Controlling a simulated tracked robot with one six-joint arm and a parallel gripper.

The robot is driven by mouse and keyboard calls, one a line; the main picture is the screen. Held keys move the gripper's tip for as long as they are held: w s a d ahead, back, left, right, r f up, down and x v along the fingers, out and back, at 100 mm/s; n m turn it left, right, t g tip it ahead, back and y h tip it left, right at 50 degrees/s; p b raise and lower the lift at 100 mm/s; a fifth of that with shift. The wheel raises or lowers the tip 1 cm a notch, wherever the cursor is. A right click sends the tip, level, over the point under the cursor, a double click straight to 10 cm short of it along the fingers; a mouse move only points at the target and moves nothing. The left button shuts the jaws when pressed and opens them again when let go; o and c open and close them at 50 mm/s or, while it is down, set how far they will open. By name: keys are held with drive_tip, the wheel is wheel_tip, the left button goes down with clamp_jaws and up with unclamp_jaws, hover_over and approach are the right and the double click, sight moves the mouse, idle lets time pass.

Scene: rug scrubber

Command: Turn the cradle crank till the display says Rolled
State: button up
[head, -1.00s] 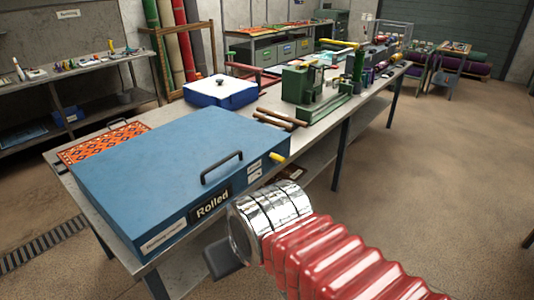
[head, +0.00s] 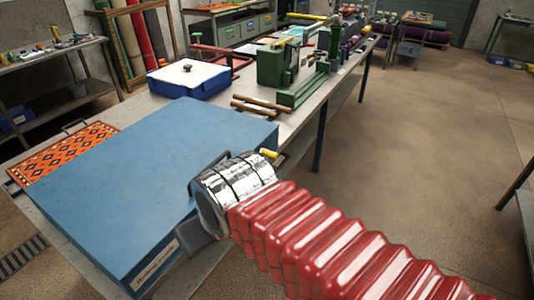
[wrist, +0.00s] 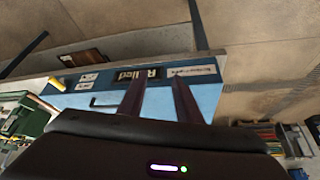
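The blue scrubber (head: 150,180) sits on the near end of the long bench. Its display (wrist: 139,75) reads "Rolled", upside down in the wrist view; my arm hides it in the head view. A yellow crank grip (head: 269,153) sticks out at the scrubber's right front corner. It also shows in the wrist view (wrist: 56,84), well to the left of my fingers. My gripper (wrist: 158,84) is open and empty, its two dark fingers apart before the scrubber's front. In the head view my wrist and red sleeve hide most of it.
An orange patterned rug (head: 65,155) lies at the scrubber's left end. A blue and white box (head: 188,80), brown rods (head: 262,106) and a green machine (head: 285,70) stand farther along the bench. The floor (head: 420,150) to the right is clear.

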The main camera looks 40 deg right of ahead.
drive_tip(key=shift+o, duration=0.7)
drive_tip(key=w+d+f+m+g+y, duration=0.2)
drive_tip(key=w+f+m+y, duration=0.3)
drive_tip(key=w+m, duration=0.15)
drive_tip(key=m+t+h, duration=0.5)
drive_tip(key=m+t, duration=0.7)
drive_tip(key=m, duration=0.6)
approach(277, 157)
drive_tip(key=shift+s+d+r, duration=0.15)
drive_tip(key=shift+s+d, duration=0.05)
drive_tip(key=shift+s, duration=0.3)
drive_tip(key=x, duration=1.3)
drive_tip(key=shift+w+a+f, duration=0.2)
drive_tip(key=shift+w+f, duration=0.05)
drive_tip(key=shift+w, duration=0.15)
